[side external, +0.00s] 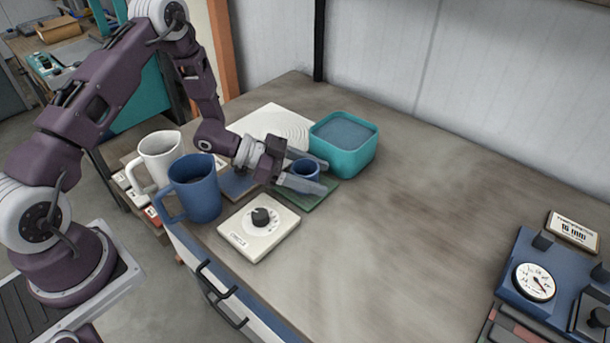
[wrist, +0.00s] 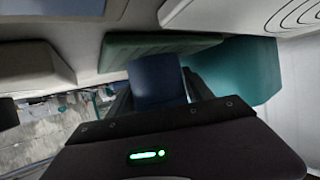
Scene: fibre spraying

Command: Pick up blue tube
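The blue tube (side external: 306,167) is a short, open-topped round piece over the green pad (side external: 318,197), beside the teal container. My gripper (side external: 304,172) reaches in from the left with one finger on each side of the tube. The near finger hides the tube's lower part. In the wrist view a blue body (wrist: 158,80), which seems to be the tube, fills the space between my fingers (wrist: 160,92). I cannot tell whether the fingers press on it, nor whether its base rests on the pad.
The teal container (side external: 345,152) stands close behind the fingertips. A blue mug (side external: 196,190), a white mug (side external: 158,155) and a white dial box (side external: 259,228) lie to the left and front. A white ringed plate (side external: 272,122) is behind. The bench's middle right is clear; a blue gauge unit (side external: 533,270) sits far right.

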